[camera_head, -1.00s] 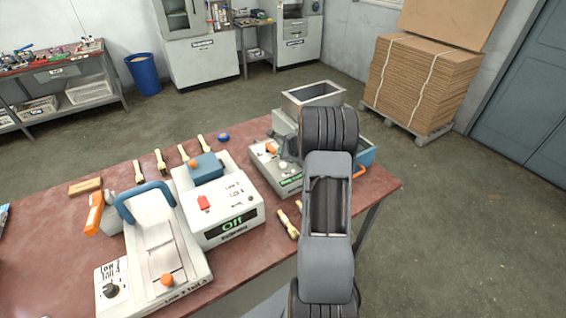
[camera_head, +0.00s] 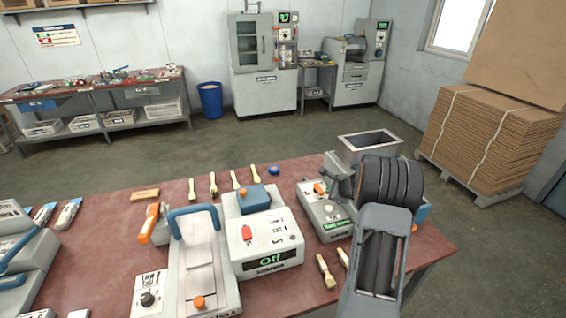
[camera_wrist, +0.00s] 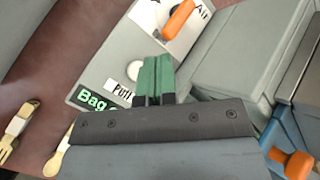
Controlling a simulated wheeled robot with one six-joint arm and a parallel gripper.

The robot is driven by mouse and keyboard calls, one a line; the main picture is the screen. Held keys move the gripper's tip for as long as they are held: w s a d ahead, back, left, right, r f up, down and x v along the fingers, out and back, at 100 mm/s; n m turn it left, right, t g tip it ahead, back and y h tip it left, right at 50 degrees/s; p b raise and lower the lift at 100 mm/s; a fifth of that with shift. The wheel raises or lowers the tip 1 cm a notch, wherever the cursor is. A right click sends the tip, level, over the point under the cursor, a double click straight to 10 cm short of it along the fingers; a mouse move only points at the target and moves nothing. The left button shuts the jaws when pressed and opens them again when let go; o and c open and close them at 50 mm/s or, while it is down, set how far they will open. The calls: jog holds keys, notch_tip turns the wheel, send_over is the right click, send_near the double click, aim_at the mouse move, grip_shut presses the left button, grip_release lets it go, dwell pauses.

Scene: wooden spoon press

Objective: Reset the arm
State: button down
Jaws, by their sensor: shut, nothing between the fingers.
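My arm reaches over the right part of the red-brown table (camera_head: 110,210) in the head view, and its dark grey links hide my gripper there. In the wrist view my gripper (camera_wrist: 153,80) shows green fingers closed together with nothing between them. It is above a light grey machine (camera_wrist: 105,75) with an orange lever (camera_wrist: 178,18), a round white button and a green "Bag" display. The same machine (camera_head: 328,215) is left of my arm in the head view.
A boxy machine with an "Off" display (camera_head: 265,240) and a press with a blue handle (camera_head: 192,265) stand left of my arm. Wooden spoons (camera_head: 326,270) lie close to my arm; several more lie along the far edge. A grey hopper (camera_head: 370,145) stands behind my arm.

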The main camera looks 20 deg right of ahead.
jog(key=shift+a, duration=0.1)
jog(key=s+a+f+n, duration=0.1)
jog(key=s+a+f+n+g+y, duration=0.1)
jog(key=s+n, duration=0.1)
jog(key=shift+a+f+g, duration=0.15)
jog(key=shift+a+g, duration=0.1)
jog(key=shift+g, duration=0.05)
jog(key=s+a+r+n+g+h, duration=0.1)
jog(key=s+a+r+n, duration=0.8)
jog(key=s+a+n, duration=0.2)
jog(key=s+a+r+n+g+h, duration=0.1)
jog(key=s+a+r+n+g, duration=0.1)
jog(key=s+a+r+n, duration=0.7)
jog(key=s+a+n, duration=0.2)
jog(key=s+a, duration=0.1)
jog(key=a, duration=0.1)
jog(key=shift+s+a+r, duration=0.1)
jog(key=shift+s, duration=0.05)
